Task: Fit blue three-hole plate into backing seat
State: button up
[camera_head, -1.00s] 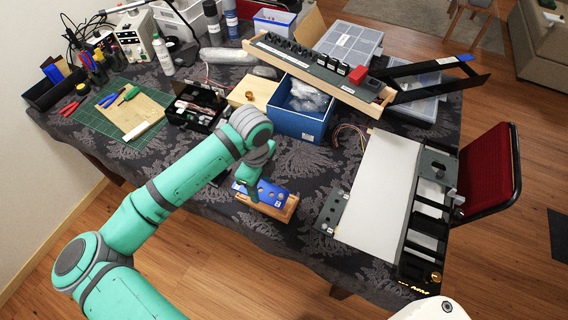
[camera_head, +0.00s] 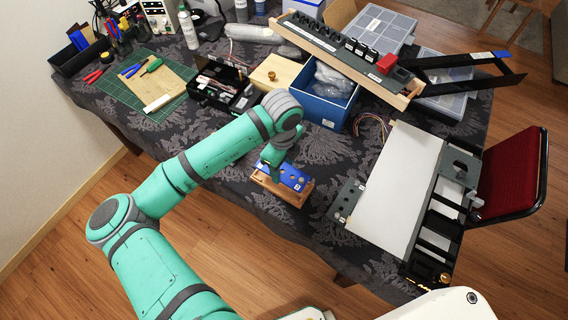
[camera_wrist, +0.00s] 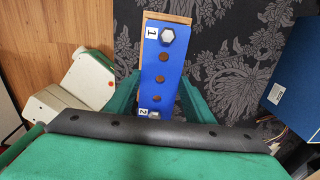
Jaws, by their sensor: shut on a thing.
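The blue plate (camera_head: 293,177) lies on a wooden holder (camera_head: 297,197) near the table's front edge. In the wrist view the blue plate (camera_wrist: 164,65) shows three holes in a row, a hex bolt head near the far end, and labels 1 and 2. Wood shows along its edges. My gripper (camera_head: 272,172) reaches down onto the plate's left part. In the wrist view my gripper (camera_wrist: 160,98) has one finger on each long side of the plate, shut on it. The near end is partly hidden by my gripper. I cannot tell for certain which part is the backing seat.
Right of the plate lies a white panel (camera_head: 390,185) with a grey holed strip (camera_head: 346,198) and black-framed slots (camera_head: 432,240). Behind stand a blue bin (camera_head: 326,108) and a long wooden-edged rail (camera_head: 345,58). Dark cloth lies bare around the holder.

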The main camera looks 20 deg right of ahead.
aim_at(283, 171)
jog(key=shift+w+f, duration=0.15)
jog(key=shift+f, duration=0.75)
jog(key=shift+w+f, duration=0.1)
jog(key=shift+f, duration=0.8)
jog(key=shift+a, duration=0.2)
jog(key=shift+s+d, duration=0.2)
jog(key=shift+d, duration=0.1)
jog(key=shift+w+a, duration=0.15)
jog(key=shift+a, duration=0.15)
jog(key=shift+d, duration=0.25)
jog(key=shift+a, duration=0.15)
jog(key=shift+s+f, duration=0.1)
jog(key=shift+s, duration=0.1)
jog(key=shift+w+f, duration=0.1)
jog(key=shift+f, duration=0.95)
jog(key=o, duration=1.2)
